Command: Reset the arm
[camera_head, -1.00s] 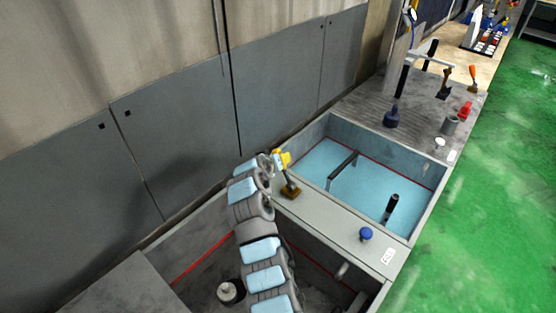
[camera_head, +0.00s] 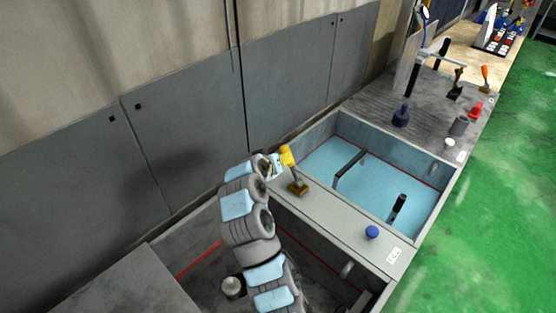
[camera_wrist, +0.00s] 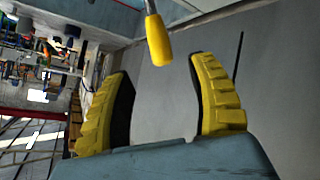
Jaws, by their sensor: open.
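My gripper (camera_head: 287,156) is at the end of my grey and light-blue arm, beside the divider ledge between two basins. In the wrist view my gripper (camera_wrist: 161,74) has its two yellow fingers with black pads spread wide apart. The rounded end of a yellow handle (camera_wrist: 158,38) shows from the top edge, near the gap between the fingertips, with no finger touching it in that view. In the head view a tool with a brown-gold foot (camera_head: 298,188) stands on the ledge just below my gripper. The yellow of handle and fingers merges there.
The ledge (camera_head: 340,216) also carries a blue knob (camera_head: 371,232). A blue-floored basin (camera_head: 385,185) lies to the right. Several tools stand on the far grey deck (camera_head: 430,105). Grey cabinet panels (camera_head: 195,125) line the left. Green floor (camera_head: 500,200) is open on the right.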

